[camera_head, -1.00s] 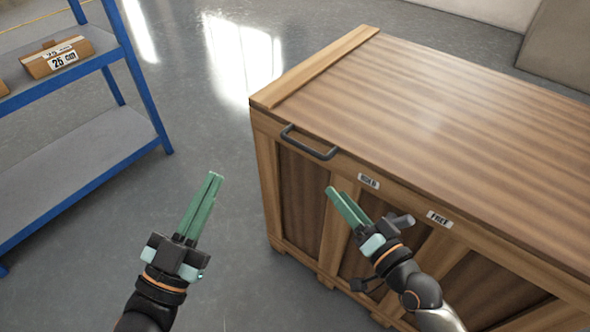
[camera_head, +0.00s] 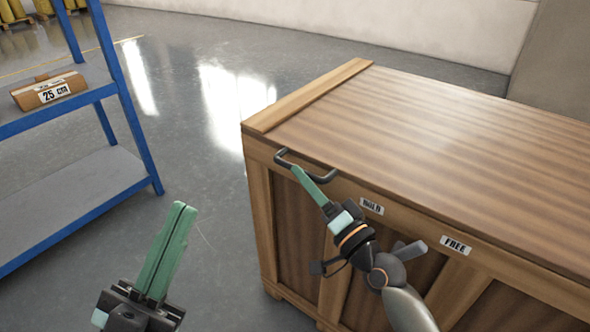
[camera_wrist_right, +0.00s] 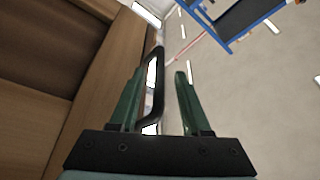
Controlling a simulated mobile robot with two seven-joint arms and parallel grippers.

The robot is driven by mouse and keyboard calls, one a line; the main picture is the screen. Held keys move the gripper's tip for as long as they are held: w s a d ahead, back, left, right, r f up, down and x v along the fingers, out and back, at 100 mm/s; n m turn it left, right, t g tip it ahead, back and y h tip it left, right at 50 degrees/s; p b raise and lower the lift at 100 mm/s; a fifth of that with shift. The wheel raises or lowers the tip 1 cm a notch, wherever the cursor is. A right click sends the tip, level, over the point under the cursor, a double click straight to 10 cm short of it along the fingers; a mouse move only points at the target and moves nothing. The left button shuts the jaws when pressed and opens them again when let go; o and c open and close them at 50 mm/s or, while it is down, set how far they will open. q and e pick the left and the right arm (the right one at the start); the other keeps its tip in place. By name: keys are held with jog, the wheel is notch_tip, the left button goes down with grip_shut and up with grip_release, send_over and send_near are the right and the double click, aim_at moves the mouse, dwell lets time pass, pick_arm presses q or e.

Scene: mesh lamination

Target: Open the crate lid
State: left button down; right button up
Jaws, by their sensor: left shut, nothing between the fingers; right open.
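The wooden crate (camera_head: 263,205) stands at the right, with its striped lid (camera_head: 430,125) lying flat on top. A dark bar handle (camera_head: 325,178) is on the crate's front upper edge near the left corner. My right gripper (camera_head: 298,171) is at this handle. In the right wrist view the open fingers (camera_wrist_right: 160,78) show the handle (camera_wrist_right: 158,85) between them, close to the left finger. Whether they touch cannot be told. My left gripper (camera_head: 180,207) is shut and empty, apart from the crate, over the floor at lower left.
A blue shelf rack (camera_head: 140,125) with a cardboard box (camera_head: 48,93) stands at the left. The floor (camera_head: 205,150) between rack and crate is clear.

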jog(key=shift+x, duration=1.95)
jog(key=shift+c, duration=0.4)
grip_shut()
